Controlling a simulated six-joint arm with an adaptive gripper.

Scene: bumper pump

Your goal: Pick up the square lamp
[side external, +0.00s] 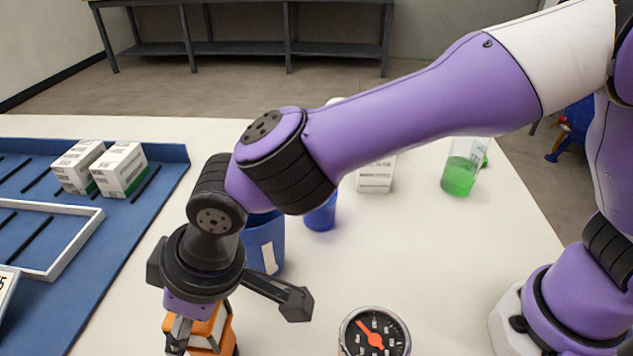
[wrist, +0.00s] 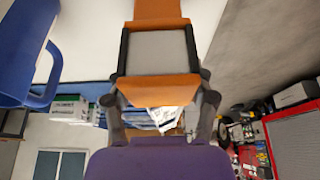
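The square lamp (wrist: 158,88), orange with a grey panel, fills the upper middle of the wrist view. My gripper (wrist: 158,52) has a dark finger against each side of the grey panel, with no gap visible, and looks shut on it. In the side external view, the orange lamp (side external: 214,325) shows at the bottom edge, left of centre, directly under my gripper (side external: 198,338), which points down. The lamp's lower part is cut off by the frame, so I cannot tell whether it touches the table.
A round gauge (side external: 374,334) lies to the right. Behind my arm stand a blue mug (side external: 265,240), a smaller blue cup (side external: 321,217), a white box (side external: 375,176) and a beaker of green liquid (side external: 461,172). A blue tray (side external: 125,232) with two white boxes (side external: 120,168) is left.

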